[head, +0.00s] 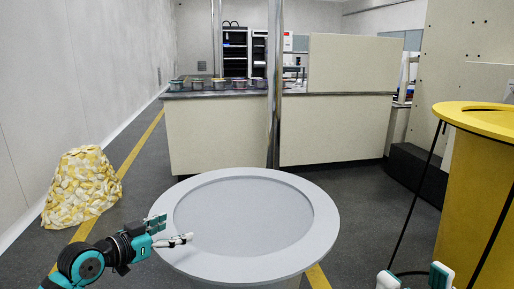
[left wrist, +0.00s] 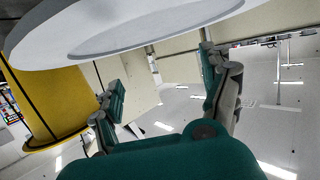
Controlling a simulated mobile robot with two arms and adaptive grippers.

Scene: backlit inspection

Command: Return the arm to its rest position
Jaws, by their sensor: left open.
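My left arm comes in from the lower left in the head view. Its teal and grey gripper (head: 172,231) is over the near left rim of the round grey table (head: 322,215). In the left wrist view the gripper's two fingers (left wrist: 157,72) stand wide apart with nothing between them.
The round tabletop is bare. A yellow cylinder-like stand (head: 470,190) is at the right. A heap of yellow and white pieces (head: 82,185) is on the floor at the left. A counter (head: 215,135) with several small containers and a metal post (head: 275,70) stand behind.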

